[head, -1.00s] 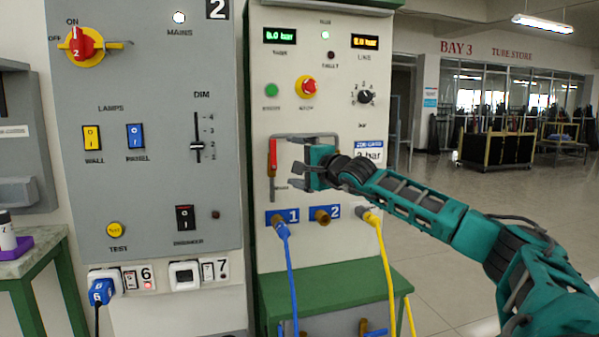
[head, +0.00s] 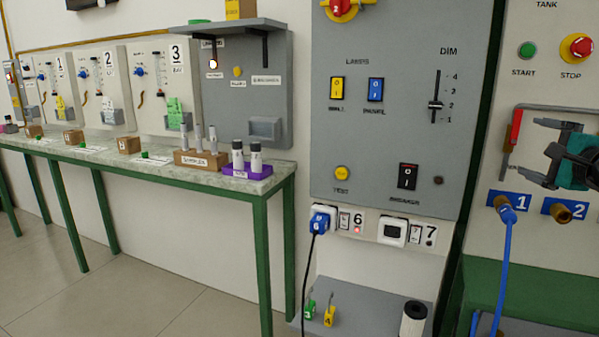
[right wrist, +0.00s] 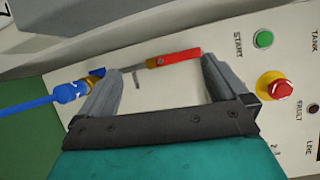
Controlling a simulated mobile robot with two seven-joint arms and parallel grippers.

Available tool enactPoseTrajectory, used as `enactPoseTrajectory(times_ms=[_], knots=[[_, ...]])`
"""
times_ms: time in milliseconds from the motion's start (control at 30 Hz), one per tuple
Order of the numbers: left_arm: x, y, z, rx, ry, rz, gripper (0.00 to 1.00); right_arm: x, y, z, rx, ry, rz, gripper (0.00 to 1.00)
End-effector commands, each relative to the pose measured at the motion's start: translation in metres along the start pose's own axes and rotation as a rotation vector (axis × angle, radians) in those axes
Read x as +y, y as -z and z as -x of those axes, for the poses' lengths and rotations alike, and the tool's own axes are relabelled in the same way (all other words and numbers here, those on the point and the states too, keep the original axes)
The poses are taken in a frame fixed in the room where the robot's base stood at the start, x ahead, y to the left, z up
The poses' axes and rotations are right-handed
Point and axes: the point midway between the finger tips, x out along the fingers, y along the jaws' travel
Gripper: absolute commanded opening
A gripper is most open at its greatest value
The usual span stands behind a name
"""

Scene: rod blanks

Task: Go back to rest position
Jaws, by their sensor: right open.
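My right gripper (head: 549,151) is at the right edge of the head view, in front of the tank panel, with its jaws open and nothing between them. In the right wrist view its two fingers (right wrist: 160,85) are spread apart. The red lever (right wrist: 180,58) shows beyond the gap between the fingers; it also shows in the head view (head: 516,128), just left of the gripper. I cannot tell whether a finger touches it. My left gripper is not in view.
A blue hose (head: 506,250) hangs from port 1 below the gripper. The grey mains panel (head: 390,140) stands to the left. A long green-legged bench (head: 262,188) with blocks and cylinders runs along the wall. Open floor (head: 160,290) lies in front of it.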

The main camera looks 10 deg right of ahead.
Motion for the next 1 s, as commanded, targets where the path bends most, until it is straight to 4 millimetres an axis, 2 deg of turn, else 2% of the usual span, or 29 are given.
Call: enactPoseTrajectory(times_ms=[133,200,267,400,467,567,733,767,900,1000], knots=[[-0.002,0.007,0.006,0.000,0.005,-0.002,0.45,0.075,-0.059,-0.010,-0.144,-0.111,-0.400,1.00],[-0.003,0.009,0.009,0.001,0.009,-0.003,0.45,0.117,-0.095,-0.006,-0.206,-0.182,-0.684,1.00],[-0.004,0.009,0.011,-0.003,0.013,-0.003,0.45,0.150,-0.123,0.001,-0.239,-0.244,-0.947,1.00],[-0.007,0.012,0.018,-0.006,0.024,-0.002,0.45,0.216,-0.176,0.030,-0.227,-0.372,-1.574,1.00],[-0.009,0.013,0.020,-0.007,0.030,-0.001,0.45,0.240,-0.193,0.045,-0.185,-0.412,-1.846,1.00],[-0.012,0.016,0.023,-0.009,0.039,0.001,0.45,0.279,-0.216,0.074,-0.061,-0.452,-2.300,1.00],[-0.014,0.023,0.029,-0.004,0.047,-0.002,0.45,0.341,-0.244,0.135,0.304,-0.391,-3.047,1.00],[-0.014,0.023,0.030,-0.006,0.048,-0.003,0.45,0.352,-0.249,0.147,-0.371,0.342,3.025,1.00],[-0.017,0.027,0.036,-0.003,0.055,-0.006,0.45,0.394,-0.271,0.206,-0.566,0.060,2.450,1.00],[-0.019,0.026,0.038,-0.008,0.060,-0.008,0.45,0.414,-0.287,0.242,-0.636,-0.091,2.117,1.00]])
